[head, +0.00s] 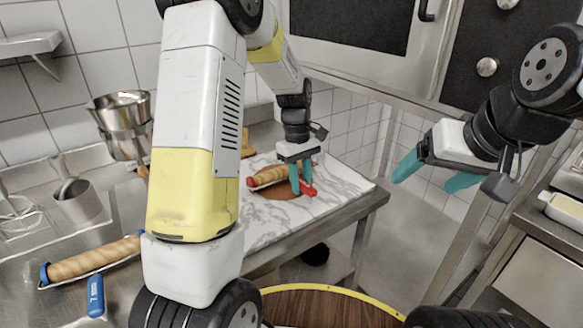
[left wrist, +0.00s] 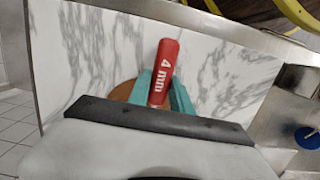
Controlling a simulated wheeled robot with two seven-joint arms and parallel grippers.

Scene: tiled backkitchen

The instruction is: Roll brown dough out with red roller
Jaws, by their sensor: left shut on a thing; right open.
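The red roller (head: 268,176) has a ridged wooden barrel and lies over the brown dough on the marble board (head: 335,183). My left gripper (head: 301,182) reaches down at its right end and is shut on its red handle. In the left wrist view the handle (left wrist: 164,70), marked "4 mm", sits between the teal fingers. The brown dough (head: 285,192) is a flat round disc, partly hidden by the roller and fingers; its edge shows in the left wrist view (left wrist: 122,92). My right gripper (head: 424,176) is open and empty, in the air right of the board.
A blue roller (head: 95,260) with a blue handle (head: 96,296) lies on the steel counter at left. Metal pots (head: 122,125) and a grey cup (head: 77,200) stand behind it. A round wooden top with a yellow rim (head: 325,305) is in front. A steel table stands at right.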

